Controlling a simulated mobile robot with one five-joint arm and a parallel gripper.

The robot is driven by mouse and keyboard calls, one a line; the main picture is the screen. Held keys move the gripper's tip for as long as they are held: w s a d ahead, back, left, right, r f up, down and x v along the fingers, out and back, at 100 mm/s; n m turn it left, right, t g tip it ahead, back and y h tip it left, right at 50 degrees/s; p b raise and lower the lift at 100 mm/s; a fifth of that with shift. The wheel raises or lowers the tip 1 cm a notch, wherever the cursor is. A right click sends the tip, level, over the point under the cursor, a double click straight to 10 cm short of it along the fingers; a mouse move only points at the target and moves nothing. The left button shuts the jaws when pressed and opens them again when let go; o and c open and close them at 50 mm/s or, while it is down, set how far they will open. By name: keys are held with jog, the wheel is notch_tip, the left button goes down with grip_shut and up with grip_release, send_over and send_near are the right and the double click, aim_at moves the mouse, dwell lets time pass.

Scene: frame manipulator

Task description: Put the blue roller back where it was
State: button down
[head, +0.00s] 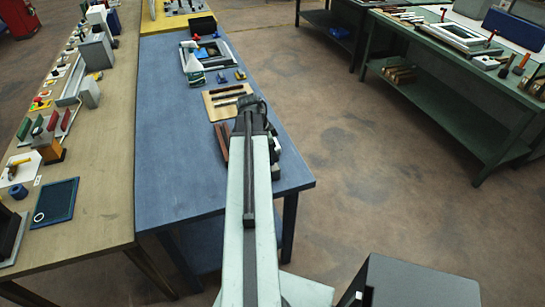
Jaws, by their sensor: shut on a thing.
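My arm reaches away from me over the blue table (175,130). My gripper (252,106), dark, is at its far end, just right of a wooden board (212,106) with dark bars. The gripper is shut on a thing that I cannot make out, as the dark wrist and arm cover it. No blue roller shows clearly at the gripper. Small blue pieces (221,78) lie beyond the board. A short dark-blue cylinder (18,192) stands on the tan table at the left.
Reddish-brown bars (222,140) and dark parts (274,150) flank my arm. The tan table (95,150) is cluttered. The blue table's near left is clear.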

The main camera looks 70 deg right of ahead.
jog(key=c, duration=1.1)
grip_release()
jog(key=shift+c, duration=0.2)
jog(key=p+v, duration=1.1)
jog(key=v, duration=0.1)
jog(key=shift+s, duration=0.1)
